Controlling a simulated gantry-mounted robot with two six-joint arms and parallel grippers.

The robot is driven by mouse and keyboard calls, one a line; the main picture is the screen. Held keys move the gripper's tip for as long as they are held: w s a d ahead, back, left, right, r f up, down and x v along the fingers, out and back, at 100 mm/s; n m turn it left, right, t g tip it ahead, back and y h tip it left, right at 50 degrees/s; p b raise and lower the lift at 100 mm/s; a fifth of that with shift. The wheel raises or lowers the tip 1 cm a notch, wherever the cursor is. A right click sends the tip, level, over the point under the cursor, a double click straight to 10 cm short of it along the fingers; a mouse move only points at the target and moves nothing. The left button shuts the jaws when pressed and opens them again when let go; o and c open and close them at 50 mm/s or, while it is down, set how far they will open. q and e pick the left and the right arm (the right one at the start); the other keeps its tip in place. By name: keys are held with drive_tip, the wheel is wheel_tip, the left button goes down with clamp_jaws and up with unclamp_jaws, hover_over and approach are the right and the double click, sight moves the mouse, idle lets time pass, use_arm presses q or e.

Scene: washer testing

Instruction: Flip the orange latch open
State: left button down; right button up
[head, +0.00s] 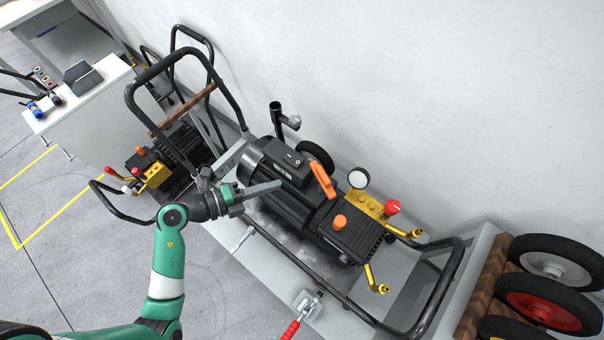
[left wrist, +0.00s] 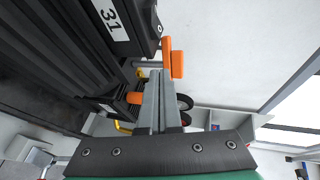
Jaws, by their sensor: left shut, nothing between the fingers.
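The orange latch (head: 323,180) is on the black motor unit (head: 292,190) of the washer, at the right end of its switch box. It leans at an angle in the head view. My left gripper (head: 281,185) is shut and empty, its fingers pointing right toward the latch from the left, with a gap in the picture. In the left wrist view the closed fingers (left wrist: 162,85) point up the picture, and the orange latch (left wrist: 175,62) shows just beyond their tips. Whether they touch cannot be told. My right gripper is not in view.
An orange cap (head: 340,222), a gauge (head: 358,179) and brass fittings with a red knob (head: 392,207) sit right of the latch. A black tube frame (head: 300,268) runs along the front. A second washer (head: 165,155) stands left; wheels (head: 545,300) lie at right.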

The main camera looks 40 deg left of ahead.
sight(302, 179)
use_arm(q)
drive_tip(key=x, duration=0.2)
drive_tip(key=b+x, duration=0.1)
drive_tip(key=x, duration=0.5)
drive_tip(key=shift+w+d+r, duration=0.1)
drive_tip(key=shift+w+r, duration=0.1)
drive_tip(key=shift+r, duration=0.15)
drive_tip(key=shift+w+d, duration=0.2)
drive_tip(key=shift+w, duration=0.25)
